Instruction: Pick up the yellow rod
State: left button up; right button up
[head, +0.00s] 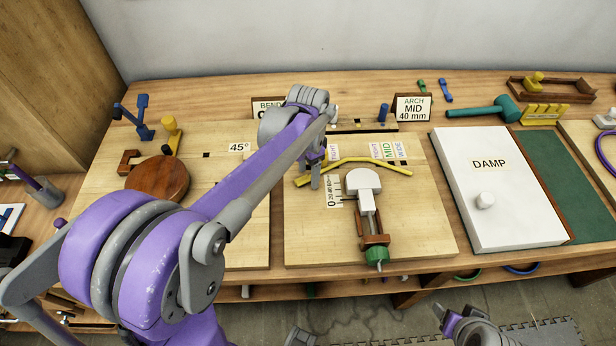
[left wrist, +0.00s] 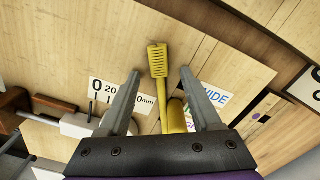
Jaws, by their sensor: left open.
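The yellow rod (head: 372,161) lies on the middle wooden board, slightly bent, with its left end near my left gripper. My left gripper (head: 315,182) is over that left end, and my arm partly hides the area. In the left wrist view, my left gripper (left wrist: 160,74) is open, and the ridged end of the yellow rod (left wrist: 158,62) shows between its two fingers. No finger visibly touches it; the height gap is hard to judge. My right gripper (head: 443,318) is low at the bottom right, away from the board, and its jaws are unclear.
A white-headed clamp (head: 366,200) with a green knob stands just below the rod. Behind are an ARCH MID sign (head: 411,107) and a blue peg (head: 383,112). A white DAMP lid (head: 490,205) lies to the right. A brown disc (head: 157,178) is on the left board.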

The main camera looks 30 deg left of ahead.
pick_arm(q)
grip_shut()
jog(key=shift+r, duration=0.1)
dwell(0.4)
